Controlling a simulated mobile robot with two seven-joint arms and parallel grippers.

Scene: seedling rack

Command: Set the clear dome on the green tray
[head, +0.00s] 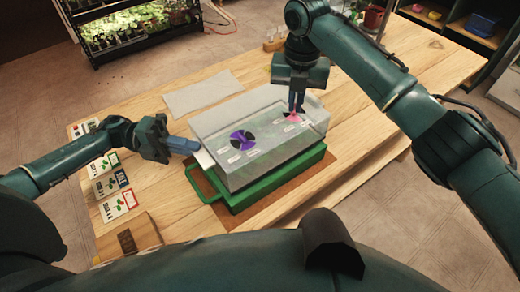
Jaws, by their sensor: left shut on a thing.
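The clear dome (235,170), a see-through box with white labels, is over the green tray (262,193). Its back left corner extends past the tray, and I cannot tell whether its rim touches the tray. A purple and black round vent (243,140) and a pink vent (292,117) are on its top. My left gripper (190,147) is shut at the dome's left end; its fingertips are partly hard to make out. My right gripper (296,103) points down at the pink vent. Its fingers look close together, but whether they grip is unclear.
A brown mat (314,177) lies under the tray on the wooden table. Seed cards (110,185) and a wooden block (128,237) are at the left. A pale sheet (202,92) lies behind the dome. The table's right part is clear.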

